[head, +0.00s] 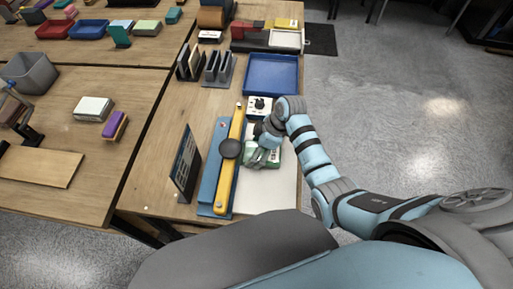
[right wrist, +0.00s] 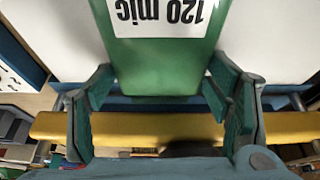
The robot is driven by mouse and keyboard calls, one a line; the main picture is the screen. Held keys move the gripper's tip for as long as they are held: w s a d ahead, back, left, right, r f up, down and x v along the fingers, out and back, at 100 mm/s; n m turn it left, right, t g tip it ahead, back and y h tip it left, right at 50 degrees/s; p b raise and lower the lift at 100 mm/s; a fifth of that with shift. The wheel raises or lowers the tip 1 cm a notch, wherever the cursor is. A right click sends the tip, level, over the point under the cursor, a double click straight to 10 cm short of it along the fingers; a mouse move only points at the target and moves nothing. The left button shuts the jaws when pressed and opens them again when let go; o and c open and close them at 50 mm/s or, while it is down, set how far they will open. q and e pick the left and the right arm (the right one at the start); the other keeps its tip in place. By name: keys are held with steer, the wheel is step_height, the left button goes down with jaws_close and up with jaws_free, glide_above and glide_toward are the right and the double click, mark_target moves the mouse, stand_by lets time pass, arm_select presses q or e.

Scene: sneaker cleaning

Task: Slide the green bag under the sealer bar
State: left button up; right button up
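The sealer has a blue base (head: 207,180) and a long yellow bar (head: 238,135) with a round black knob (head: 230,148) on it. The bar also crosses the right wrist view (right wrist: 160,127). The green bag (head: 274,157) lies flat just right of the bar, partly hidden by my right gripper (head: 259,153). In the right wrist view the green bag (right wrist: 160,68) shows an upside-down "120 mic" label. My right gripper (right wrist: 160,72) has its fingers wide apart, one beside each side edge of the bag; contact is unclear. My left gripper is not in view.
A pale sheet (head: 272,192) lies right of the sealer. A white box with a black dial (head: 260,106) and a blue tray (head: 271,75) stand behind it. A dark upright panel (head: 185,163) stands left of the sealer. The table's right edge is close.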

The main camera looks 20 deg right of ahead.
steer(key=o, duration=0.3)
steer(key=shift+o, duration=0.2)
